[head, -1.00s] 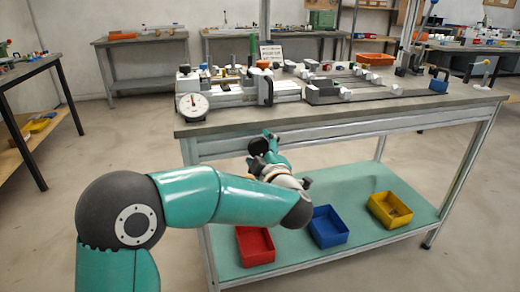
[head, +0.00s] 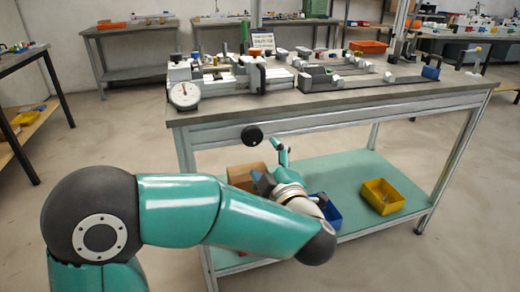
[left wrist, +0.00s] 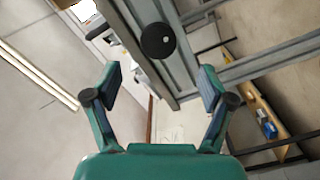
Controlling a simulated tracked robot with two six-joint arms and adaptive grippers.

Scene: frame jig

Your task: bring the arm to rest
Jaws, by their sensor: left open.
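My left gripper (head: 268,163) is in front of the bench, below the level of its top, and it is open. In the left wrist view the two fingers of the gripper (left wrist: 160,80) stand wide apart with nothing between the pads. A round black disc (head: 252,135) shows at the bench's front, just above the gripper. It also appears in the left wrist view (left wrist: 158,40), beyond the fingertips and apart from them. My right gripper is not in view.
The workbench (head: 330,106) carries a dial gauge (head: 184,95) and jig fixtures. On its lower shelf (head: 350,165) are a yellow bin (head: 382,197), a cardboard-coloured box (head: 240,177) and a blue bin (head: 333,214), partly hidden by my arm. Floor left of the bench is open.

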